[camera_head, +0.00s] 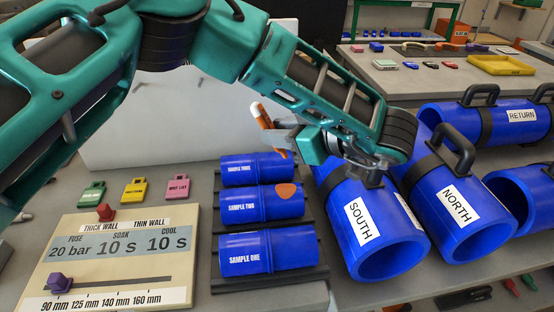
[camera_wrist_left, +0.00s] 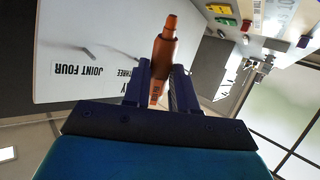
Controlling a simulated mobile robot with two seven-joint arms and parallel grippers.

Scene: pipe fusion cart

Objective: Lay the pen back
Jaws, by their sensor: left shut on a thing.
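My left gripper (camera_head: 279,136) is shut on an orange-brown pen (camera_head: 261,114). It holds the pen tilted, in the air above the far end of the sample pipes. In the left wrist view the pen (camera_wrist_left: 165,50) stands out between the two dark fingers (camera_wrist_left: 161,82), with its narrow end pointing away from the hand. Sample two (camera_head: 250,206) bears an orange patch. A bit of orange also shows at the edge of sample three (camera_head: 250,170); I cannot tell whether it is a mark or the pen's lower end. My right gripper is not in view.
Sample one (camera_head: 265,252) lies in the same dark rack. Blue pipes marked SOUTH (camera_head: 385,245) and NORTH (camera_head: 455,215) lie right of it. A settings board (camera_head: 110,285) and green, yellow and pink tags (camera_head: 178,190) are at left. A white board (camera_wrist_left: 75,65) fills the wrist view's left.

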